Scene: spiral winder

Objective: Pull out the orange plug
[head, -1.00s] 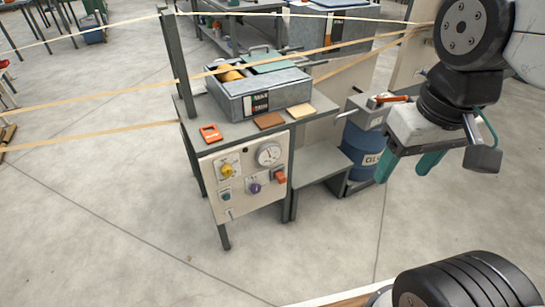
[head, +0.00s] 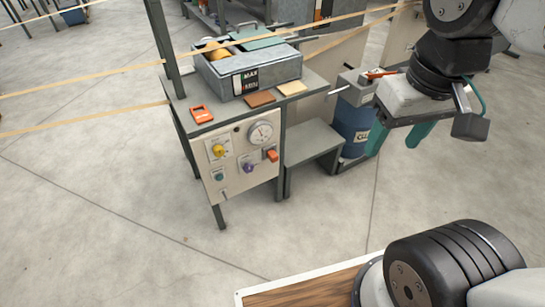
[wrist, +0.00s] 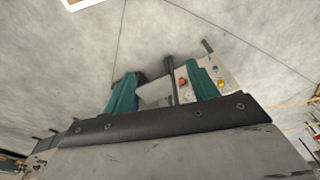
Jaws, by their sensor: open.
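The orange plug (head: 271,155) sits at the right of the cream control panel (head: 236,183), below the round gauge (head: 261,132). It appears seated against the panel face. In the wrist view the panel (wrist: 213,75) shows upside down behind the right finger, with a small orange-red part (wrist: 183,82) that is probably the plug. My gripper (head: 398,143) has two green fingers spread apart with nothing between them. It is to the right of the panel and well apart from the plug. It also shows in the wrist view (wrist: 161,72).
A yellow knob (head: 218,151) and a purple knob (head: 248,167) are on the same panel. An orange tag (head: 201,114) lies on the bench top above. A grey shelf (head: 311,142) and a blue drum (head: 354,128) stand right of the panel. The floor in front is clear.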

